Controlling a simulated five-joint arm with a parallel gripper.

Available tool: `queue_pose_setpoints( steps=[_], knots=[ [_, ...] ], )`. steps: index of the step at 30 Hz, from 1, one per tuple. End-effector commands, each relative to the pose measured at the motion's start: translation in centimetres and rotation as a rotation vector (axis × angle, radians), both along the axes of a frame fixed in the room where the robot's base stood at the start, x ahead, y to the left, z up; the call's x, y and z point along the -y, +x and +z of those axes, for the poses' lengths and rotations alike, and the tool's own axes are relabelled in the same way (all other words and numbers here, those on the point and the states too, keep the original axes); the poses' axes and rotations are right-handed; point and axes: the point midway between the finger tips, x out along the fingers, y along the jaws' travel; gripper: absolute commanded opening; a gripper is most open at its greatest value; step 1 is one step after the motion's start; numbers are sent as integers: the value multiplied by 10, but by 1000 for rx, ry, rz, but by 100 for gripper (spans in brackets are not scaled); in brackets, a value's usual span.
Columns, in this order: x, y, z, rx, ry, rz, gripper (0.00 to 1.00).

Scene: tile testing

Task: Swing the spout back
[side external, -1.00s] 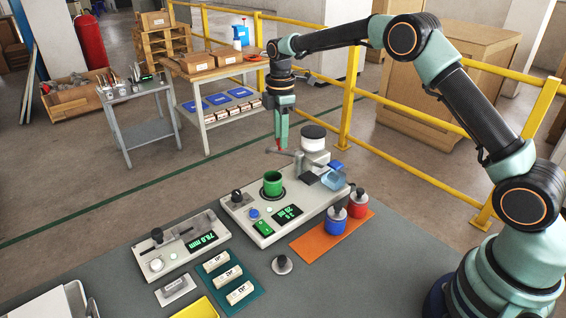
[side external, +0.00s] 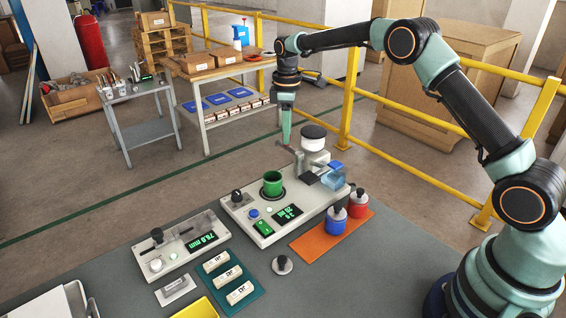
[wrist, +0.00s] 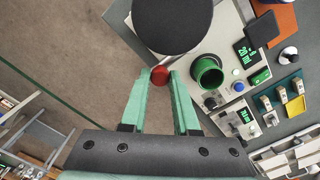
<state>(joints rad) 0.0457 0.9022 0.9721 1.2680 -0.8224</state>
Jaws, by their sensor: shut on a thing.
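The dispenser (side external: 314,145) is a white cylinder with a black lid at the back of the pale test unit. A short grey spout (side external: 298,157) comes off its left side. My gripper (side external: 286,143) points down at the outer end of the spout. In the wrist view a round red knob (wrist: 160,76) sits between my two green fingertips, and my gripper (wrist: 159,75) is shut on it.
A gauge unit (side external: 180,248) is at the left. A yellow railing (side external: 400,172) runs behind the table.

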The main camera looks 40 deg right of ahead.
Motion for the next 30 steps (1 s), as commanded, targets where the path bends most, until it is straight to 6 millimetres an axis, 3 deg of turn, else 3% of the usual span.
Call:
queue_pose_setpoints(
  steps=[11, 12, 14, 24, 30],
  knots=[
    [1, 0, 2, 3, 0, -10, 0],
    [1, 0, 2, 3, 0, -10, 37],
    [1, 0, 2, 3, 0, -9, 59],
    [1, 0, 2, 1, 0, -7, 59],
    [1, 1, 22, 6, 0, -7, 59]
  ],
)
